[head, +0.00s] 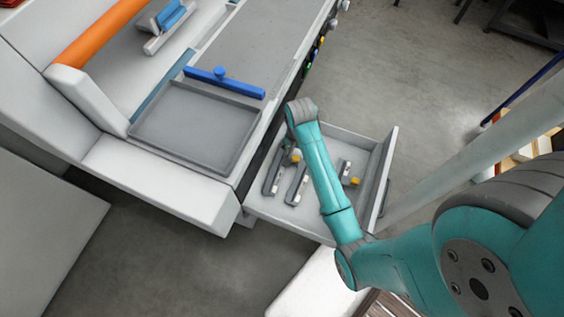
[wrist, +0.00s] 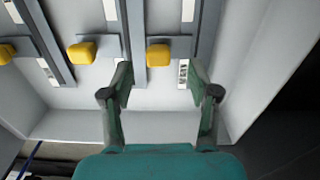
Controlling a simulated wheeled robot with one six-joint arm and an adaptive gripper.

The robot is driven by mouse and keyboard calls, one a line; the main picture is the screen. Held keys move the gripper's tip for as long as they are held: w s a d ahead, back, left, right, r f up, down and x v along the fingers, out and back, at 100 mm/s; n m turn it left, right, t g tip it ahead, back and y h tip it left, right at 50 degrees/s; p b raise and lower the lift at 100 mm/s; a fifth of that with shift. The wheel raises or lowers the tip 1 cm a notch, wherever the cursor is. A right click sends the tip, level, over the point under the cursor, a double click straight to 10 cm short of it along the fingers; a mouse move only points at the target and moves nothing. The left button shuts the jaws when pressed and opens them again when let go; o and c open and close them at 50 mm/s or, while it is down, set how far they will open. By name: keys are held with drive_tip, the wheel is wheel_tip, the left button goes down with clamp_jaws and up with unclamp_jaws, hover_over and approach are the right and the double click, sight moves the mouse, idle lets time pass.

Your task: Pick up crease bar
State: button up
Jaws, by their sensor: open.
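Several grey bars with yellow knobs and white labels lie in an open drawer. Which one is the crease bar I cannot tell; the labels are too small to read. In the head view, one bar (head: 271,179) lies at the left, one (head: 297,186) in the middle and one (head: 344,172) at the right. In the wrist view, my gripper (wrist: 160,76) is open and empty, its fingers spread on either side below the rightmost yellow knob (wrist: 158,55). Another yellow knob (wrist: 82,52) is to its left. In the head view my arm hides the gripper.
The drawer (head: 388,160) has raised walls close around the bars; its right wall is near my gripper. Left of it, a machine holds a grey tray (head: 190,130) with a blue bar (head: 223,81) at its far edge. An orange roller (head: 100,32) is farther left.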

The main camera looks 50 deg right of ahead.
sight(295, 159)
wheel_tip(295, 159, down, 5)
drive_tip(key=shift+s+a+r, duration=0.1)
drive_tip(key=shift+s+a, duration=0.05)
clamp_jaws()
